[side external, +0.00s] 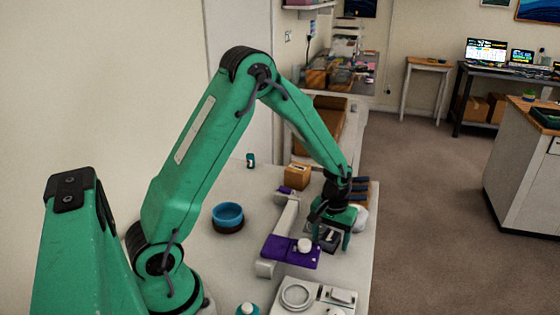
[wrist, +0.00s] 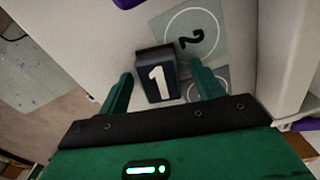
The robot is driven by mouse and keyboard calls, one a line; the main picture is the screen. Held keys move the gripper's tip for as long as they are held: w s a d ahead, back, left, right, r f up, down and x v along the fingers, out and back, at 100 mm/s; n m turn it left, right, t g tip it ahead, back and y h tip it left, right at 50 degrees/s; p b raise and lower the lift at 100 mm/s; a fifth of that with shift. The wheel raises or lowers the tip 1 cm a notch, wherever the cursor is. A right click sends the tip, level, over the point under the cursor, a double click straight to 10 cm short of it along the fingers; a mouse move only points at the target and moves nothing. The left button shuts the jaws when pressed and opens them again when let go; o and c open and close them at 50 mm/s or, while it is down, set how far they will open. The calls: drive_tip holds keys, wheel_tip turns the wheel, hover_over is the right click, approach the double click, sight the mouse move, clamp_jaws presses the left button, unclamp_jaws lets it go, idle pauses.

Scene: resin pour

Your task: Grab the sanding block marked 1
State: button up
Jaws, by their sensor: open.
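The sanding block marked 1 (wrist: 157,78) is a dark block with a white numeral 1 on its face. In the wrist view it sits between the fingers of my open gripper (wrist: 160,71), with a little space showing at the sides. In the side view the dark block (side external: 328,238) is low between the fingers of my gripper (side external: 333,234), partly hidden by them. I cannot tell whether either finger touches it.
A grey-green square marked 2 in a white circle (wrist: 214,36) lies just beyond the block. On the white table are a blue bowl (side external: 228,215), a purple piece (side external: 284,250) close left of the gripper, a wooden box (side external: 297,176) and a small bottle (side external: 250,160).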

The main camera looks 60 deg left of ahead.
sight(331, 236)
idle(0.4)
drive_tip(key=c, duration=1.1)
drive_tip(key=shift+r, duration=0.1)
drive_tip(key=shift+r, duration=4.95)
